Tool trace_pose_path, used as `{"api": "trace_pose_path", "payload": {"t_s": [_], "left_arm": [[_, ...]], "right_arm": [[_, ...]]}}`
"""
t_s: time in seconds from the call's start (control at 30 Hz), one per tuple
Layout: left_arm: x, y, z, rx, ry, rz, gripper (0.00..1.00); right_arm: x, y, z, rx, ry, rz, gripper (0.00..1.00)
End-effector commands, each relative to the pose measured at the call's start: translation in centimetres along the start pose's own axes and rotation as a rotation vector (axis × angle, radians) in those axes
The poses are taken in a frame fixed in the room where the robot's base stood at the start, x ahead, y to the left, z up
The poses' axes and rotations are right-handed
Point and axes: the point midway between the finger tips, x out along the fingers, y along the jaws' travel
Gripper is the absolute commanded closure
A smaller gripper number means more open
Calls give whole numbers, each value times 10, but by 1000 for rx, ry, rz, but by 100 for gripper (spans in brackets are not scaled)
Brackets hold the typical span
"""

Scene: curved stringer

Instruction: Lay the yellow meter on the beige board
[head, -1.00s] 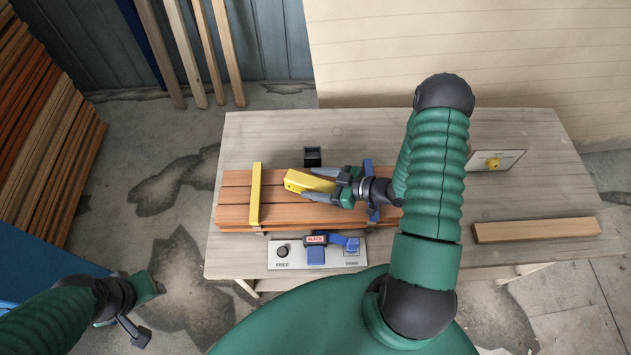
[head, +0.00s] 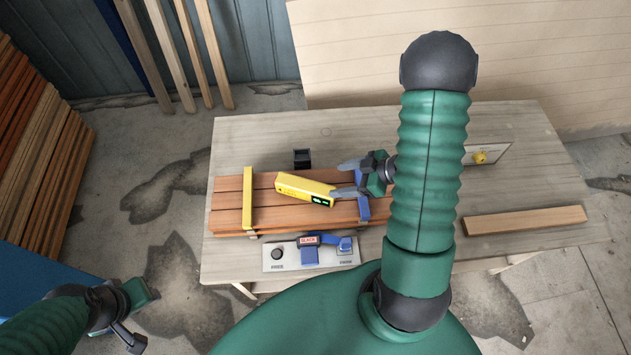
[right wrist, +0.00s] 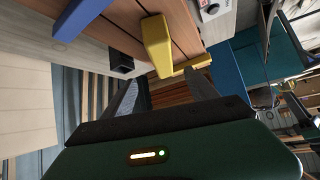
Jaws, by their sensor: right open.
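The yellow meter (head: 303,189) lies at a slant over the reddish-brown planks (head: 228,205), between a yellow strap (head: 247,200) and a blue strap (head: 363,195). Its dark display end points right. My right gripper (head: 344,179) is open just right of the meter, not holding it. In the right wrist view the meter (right wrist: 157,45) shows beyond the spread fingers (right wrist: 165,88). A pale beige board (head: 525,220) lies on the table's right side, apart from the meter. My left gripper (head: 141,314) hangs at lower left, off the table; its jaw state is unclear.
A black open box (head: 302,158) stands behind the planks. A panel with a blue lever (head: 325,240) is in front. A large lined beige sheet (head: 450,50) stands behind the grey table (head: 250,132).

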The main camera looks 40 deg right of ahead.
Motion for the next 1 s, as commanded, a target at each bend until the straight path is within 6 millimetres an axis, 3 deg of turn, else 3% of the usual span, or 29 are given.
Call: {"api": "trace_pose_path", "payload": {"t_s": [0.03, 0.13, 0.5, 0.77, 1.0], "left_arm": [[-11, 0, -3, 0, 0, 0, 64], [-10, 0, -2, 0, 0, 0, 64], [-8, 0, -2, 0, -1, 0, 64], [-15, 0, -3, 0, -1, 0, 64], [-24, 0, -5, 0, 0, 0, 64]], "right_arm": [[-7, 0, -13, -7, -38, 6, 33], [0, 2, -11, 1, -76, 17, 33], [90, 4, -2, 4, -75, 15, 33], [121, 1, -3, 3, -73, 15, 33], [160, -2, -2, 3, -72, 19, 33]]}}
